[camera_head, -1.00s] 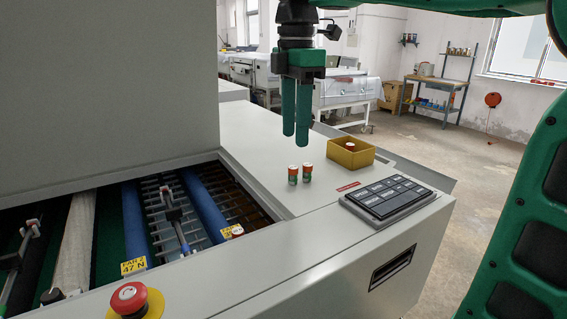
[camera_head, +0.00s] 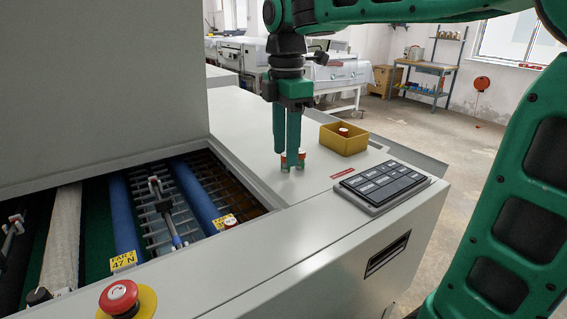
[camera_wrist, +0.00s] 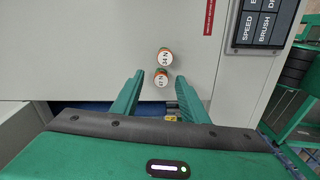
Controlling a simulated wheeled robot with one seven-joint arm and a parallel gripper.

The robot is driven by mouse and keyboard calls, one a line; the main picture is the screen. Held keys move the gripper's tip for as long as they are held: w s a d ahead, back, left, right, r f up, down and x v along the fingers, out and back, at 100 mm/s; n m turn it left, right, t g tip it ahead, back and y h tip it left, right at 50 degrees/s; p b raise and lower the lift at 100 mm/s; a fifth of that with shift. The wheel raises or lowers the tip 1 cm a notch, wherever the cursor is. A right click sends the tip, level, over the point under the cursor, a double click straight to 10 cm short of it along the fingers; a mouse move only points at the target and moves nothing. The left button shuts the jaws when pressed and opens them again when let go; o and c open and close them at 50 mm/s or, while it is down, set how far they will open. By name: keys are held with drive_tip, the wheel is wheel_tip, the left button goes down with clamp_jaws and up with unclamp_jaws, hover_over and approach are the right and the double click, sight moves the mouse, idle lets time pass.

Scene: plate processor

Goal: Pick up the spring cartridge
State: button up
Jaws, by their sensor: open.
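My gripper (camera_head: 287,160) is open, its fingers pointing down over the machine top. Two small spring cartridges with pale round caps stand upright there. In the wrist view, the nearer cartridge (camera_wrist: 160,81) appears between the two fingertips, its cap marked with a number and N that I read only in part. The other cartridge (camera_wrist: 165,58), marked 34 N, stands just beyond it. In the head view the fingers mostly hide both; the cap of one (camera_head: 301,153) shows at the right finger. I cannot tell whether a finger touches either one.
A yellow bin (camera_head: 343,146) holding another capped cartridge stands behind and to the right. A dark keypad (camera_head: 380,184) lies to the right. The open roller bay (camera_head: 170,210) is to the left, with a red stop button (camera_head: 118,296) in front.

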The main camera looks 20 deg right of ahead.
drive_tip(key=shift+f, duration=1.3)
clamp_jaws()
drive_tip(key=shift+r, duration=0.1)
